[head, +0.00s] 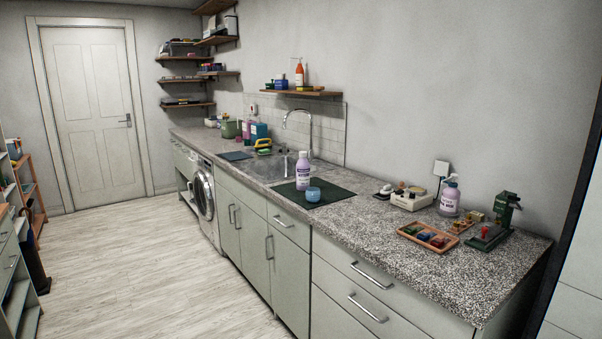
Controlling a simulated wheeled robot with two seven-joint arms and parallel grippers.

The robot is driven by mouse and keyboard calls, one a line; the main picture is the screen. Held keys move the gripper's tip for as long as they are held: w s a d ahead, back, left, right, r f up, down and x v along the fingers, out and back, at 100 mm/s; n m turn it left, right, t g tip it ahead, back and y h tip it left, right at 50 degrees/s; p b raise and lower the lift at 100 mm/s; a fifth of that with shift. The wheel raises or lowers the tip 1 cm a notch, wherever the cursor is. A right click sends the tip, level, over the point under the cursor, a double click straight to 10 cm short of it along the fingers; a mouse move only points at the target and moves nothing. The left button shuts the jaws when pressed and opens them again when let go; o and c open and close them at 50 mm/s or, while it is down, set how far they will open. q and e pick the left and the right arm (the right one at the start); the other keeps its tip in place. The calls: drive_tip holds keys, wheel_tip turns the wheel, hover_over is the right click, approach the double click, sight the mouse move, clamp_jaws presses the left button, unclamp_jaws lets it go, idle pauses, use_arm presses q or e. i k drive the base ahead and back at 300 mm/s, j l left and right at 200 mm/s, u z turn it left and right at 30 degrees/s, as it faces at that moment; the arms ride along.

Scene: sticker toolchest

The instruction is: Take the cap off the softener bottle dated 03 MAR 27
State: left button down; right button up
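A lilac bottle (303,174) with a white top and a pale label stands upright on a dark green mat (331,197) on the counter beside the sink. A purple bottle (246,131) stands farther back, near a blue box. A lilac bottle with a pump top (449,199) stands toward the right end of the counter. The labels are too small to read, so I cannot tell which bottle bears 03 MAR 27. Neither of my grippers is in view.
A blue cup (313,194) sits on the mat near the lilac bottle's base. A brown tray (408,233), a cream device (411,200) and a green press (490,232) crowd the counter's right end. The sink (268,169) lies left of the mat. The floor (150,270) before the cabinets is clear.

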sight(303, 166)
drive_tip(key=i+z, duration=0.15)
drive_tip(key=i, duration=0.35)
drive_tip(key=i+j+u, duration=0.25)
drive_tip(key=i+u, duration=0.15)
drive_tip(key=i, duration=0.15)
drive_tip(key=i+j+u, duration=0.1)
drive_tip(key=i+u, duration=0.25)
drive_tip(key=i, duration=0.15)
drive_tip(key=i+u, duration=0.4)
drive_tip(key=i, duration=0.15)
drive_tip(key=i+l+u, duration=0.35)
drive_tip(key=i, duration=0.2)
drive_tip(key=i+u, duration=0.2)
drive_tip(key=i, duration=0.9)
drive_tip(key=i+u, duration=0.25)
drive_tip(key=i, duration=0.9)
drive_tip(key=z, duration=0.4)
drive_tip(key=i+z, duration=0.15)
drive_tip(key=z, duration=0.25)
drive_tip(key=j+z, duration=0.1)
drive_tip(key=z, duration=0.3)
drive_tip(key=i+z, duration=0.1)
drive_tip(key=z, duration=0.3)
drive_tip(key=j+z, duration=0.15)
drive_tip(key=z, duration=0.25)
drive_tip(key=i, duration=0.05)
